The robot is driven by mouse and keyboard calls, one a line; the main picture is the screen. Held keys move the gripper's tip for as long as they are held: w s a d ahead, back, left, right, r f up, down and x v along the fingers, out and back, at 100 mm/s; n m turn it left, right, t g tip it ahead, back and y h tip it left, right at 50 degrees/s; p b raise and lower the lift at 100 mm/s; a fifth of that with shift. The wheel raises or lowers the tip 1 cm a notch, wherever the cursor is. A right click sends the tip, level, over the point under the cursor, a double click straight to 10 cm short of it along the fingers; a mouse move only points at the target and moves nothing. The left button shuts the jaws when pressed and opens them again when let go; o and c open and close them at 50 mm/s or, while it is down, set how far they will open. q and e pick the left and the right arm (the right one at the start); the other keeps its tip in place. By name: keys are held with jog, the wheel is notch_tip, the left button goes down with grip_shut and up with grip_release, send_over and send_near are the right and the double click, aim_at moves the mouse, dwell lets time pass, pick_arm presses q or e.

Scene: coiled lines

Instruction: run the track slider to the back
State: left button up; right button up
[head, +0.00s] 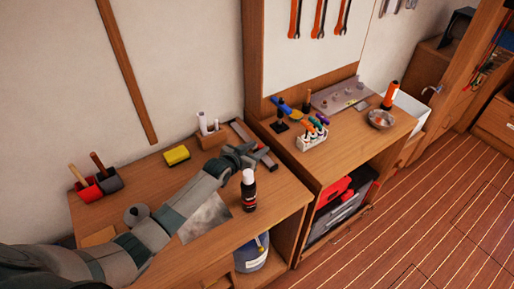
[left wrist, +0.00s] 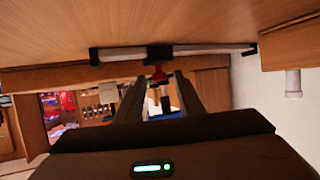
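The track (head: 264,157) is a pale rail with dark ends on the left bench near its back right. In the left wrist view the rail (left wrist: 215,49) runs across the top, with a black end block at each side. The black slider (left wrist: 160,52) sits near mid-rail, with a red knob (left wrist: 158,76) on it. My left gripper (head: 246,153) is at the rail and hides part of it in the head view. Its fingers (left wrist: 158,82) are apart, with the knob between them; I cannot tell whether they touch it. My right gripper is not in view.
A black bottle with a white cap (head: 249,190) stands just in front of my left gripper. A wooden holder with white bottles (head: 210,138) is beside the rail. A yellow block (head: 177,155) and red and dark bins (head: 86,188) lie further left. The right bench holds a marker rack (head: 312,136).

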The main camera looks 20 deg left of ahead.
pick_arm(q)
grip_shut()
jog(key=w+a+b, duration=0.1)
jog(key=a+b, duration=0.1)
jog(key=w+a+b, duration=0.4)
jog(key=b, duration=0.1)
jog(key=shift+w+a+f, duration=0.1)
jog(key=shift+a+f, duration=0.05)
jog(key=shift+a, duration=0.15)
jog(key=shift+w+a, duration=0.25)
jog(key=shift+a, duration=0.1)
grip_release()
